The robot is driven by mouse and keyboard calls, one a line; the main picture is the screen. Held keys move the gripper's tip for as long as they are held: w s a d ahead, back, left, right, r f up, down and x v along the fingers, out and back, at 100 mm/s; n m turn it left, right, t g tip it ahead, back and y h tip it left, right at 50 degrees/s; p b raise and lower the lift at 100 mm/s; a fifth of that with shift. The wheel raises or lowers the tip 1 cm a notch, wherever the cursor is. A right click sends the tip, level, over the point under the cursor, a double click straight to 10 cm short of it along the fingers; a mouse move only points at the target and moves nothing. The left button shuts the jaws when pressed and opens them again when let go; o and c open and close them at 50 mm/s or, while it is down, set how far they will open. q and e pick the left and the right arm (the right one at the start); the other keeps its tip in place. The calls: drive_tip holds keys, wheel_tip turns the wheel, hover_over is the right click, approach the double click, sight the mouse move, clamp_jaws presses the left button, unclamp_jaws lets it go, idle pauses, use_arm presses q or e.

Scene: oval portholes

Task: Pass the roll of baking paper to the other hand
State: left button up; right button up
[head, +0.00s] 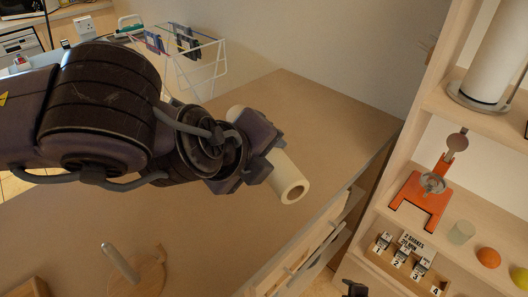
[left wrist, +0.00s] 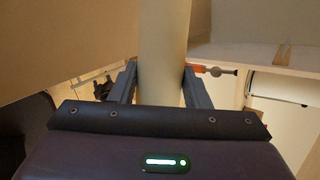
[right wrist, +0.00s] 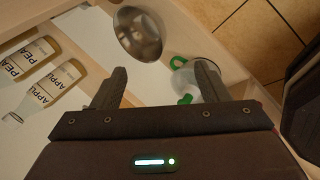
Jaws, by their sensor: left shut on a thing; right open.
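The roll of baking paper (head: 289,182) is a cream tube with a hollow end facing the right front. My left gripper (head: 262,172) is shut on it and holds it above the wooden worktop. In the left wrist view the roll (left wrist: 163,55) stands between the two fingers (left wrist: 160,85). My right gripper (right wrist: 158,88) is open, with nothing between its fingers. It is over an open drawer, away from the roll. In the head view only a small dark part at the bottom edge may belong to the right arm.
The wooden worktop (head: 200,225) has a paper holder (head: 122,262) at its front left and a white wire rack (head: 190,60) at the back. A shelf unit at right holds an orange stand (head: 423,195). In the right wrist view, a drawer holds bottles (right wrist: 55,80) and a metal bowl (right wrist: 138,34).

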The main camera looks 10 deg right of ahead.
drive_tip(key=s+a+f+m+g, duration=0.2)
drive_tip(key=s+a+f+m, duration=0.2)
drive_tip(key=s, duration=0.4)
drive_tip(key=s+a+f+m+g, duration=0.2)
drive_tip(key=s+a+f+m, duration=0.1)
drive_tip(key=s, duration=0.6)
drive_tip(key=s+a+f+m+g, duration=0.2)
drive_tip(key=s+a+f+m, duration=0.2)
drive_tip(key=s, duration=0.5)
drive_tip(key=shift+a+f+m, duration=0.3)
drive_tip(key=shift+a+m, duration=0.2)
